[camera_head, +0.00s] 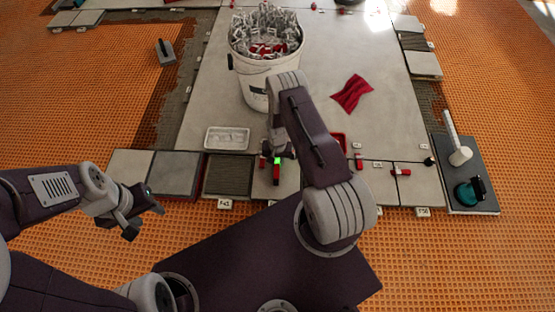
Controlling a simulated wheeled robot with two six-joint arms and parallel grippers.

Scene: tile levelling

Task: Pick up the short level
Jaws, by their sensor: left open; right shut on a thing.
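The short level (277,172) appears as a small narrow red bar with a bright green part, upright in the picture, over the front row of tiles. My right gripper (278,154) is directly at it and shut on it; the arm and fingers cover part of the grip. I cannot tell whether the level still touches the tile. My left gripper (146,222) is open and empty, off to the left in front of the tiles, well apart from the level.
A white bucket (252,84) full of clips stands behind my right arm. A clear tray (227,138), a red cloth (352,94) and small red pieces (401,172) lie on the tiles. A board (480,195) at right carries a white mallet (459,150) and teal suction cup (468,193).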

